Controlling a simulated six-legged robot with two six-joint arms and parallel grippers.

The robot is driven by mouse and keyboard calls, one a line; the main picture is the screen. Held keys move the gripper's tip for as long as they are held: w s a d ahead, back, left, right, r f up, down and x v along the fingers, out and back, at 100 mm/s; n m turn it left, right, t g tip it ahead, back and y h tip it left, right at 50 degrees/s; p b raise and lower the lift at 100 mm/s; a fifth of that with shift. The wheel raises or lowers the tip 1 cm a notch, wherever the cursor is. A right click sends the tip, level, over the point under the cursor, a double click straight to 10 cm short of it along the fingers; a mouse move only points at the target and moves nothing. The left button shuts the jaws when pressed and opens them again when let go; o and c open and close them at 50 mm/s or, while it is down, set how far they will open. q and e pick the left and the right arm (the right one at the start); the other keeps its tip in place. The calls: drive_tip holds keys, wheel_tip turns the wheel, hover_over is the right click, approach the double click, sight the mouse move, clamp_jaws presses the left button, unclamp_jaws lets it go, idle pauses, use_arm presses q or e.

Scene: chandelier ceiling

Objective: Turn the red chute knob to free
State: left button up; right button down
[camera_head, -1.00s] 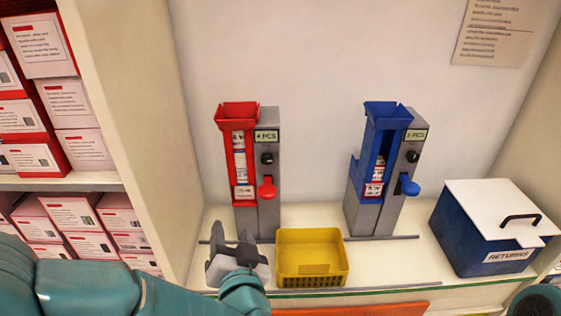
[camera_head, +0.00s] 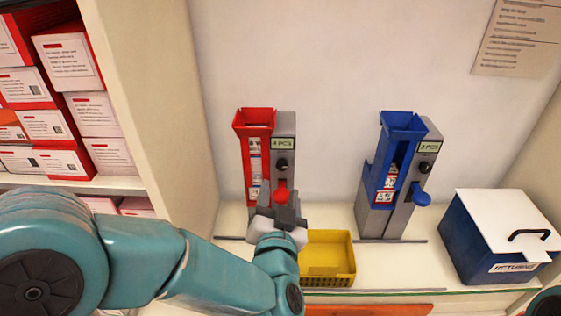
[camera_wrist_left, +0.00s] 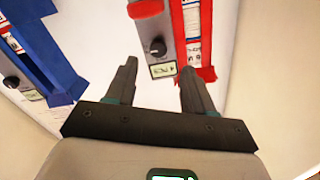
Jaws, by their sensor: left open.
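The red chute (camera_head: 255,160) stands at the back of the shelf against a grey housing (camera_head: 286,152) with a "4 PCS" label. A round black knob (camera_head: 282,165) is on that housing, above a red lever (camera_head: 281,190). The knob also shows in the left wrist view (camera_wrist_left: 155,47), where the scene appears upside down; its setting is too small to read. My left gripper (camera_head: 279,212) is in front of the housing, just below the lever in the head view. In the wrist view its fingers (camera_wrist_left: 157,78) are apart and empty, with the knob beyond the tips. My right gripper is out of view.
A yellow tray (camera_head: 328,278) sits right of my left gripper. Stacked boxes (camera_head: 65,60) fill the left shelves.

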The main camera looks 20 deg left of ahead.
sight(281, 168)
use_arm(q)
drive_tip(key=p+x, duration=0.1)
drive_tip(key=x, duration=0.6)
drive_tip(key=shift+w+f, duration=0.15)
drive_tip(key=shift+w, duration=0.15)
drive_tip(key=shift+s, duration=0.1)
drive_tip(key=shift+c, duration=0.3)
clamp_jaws()
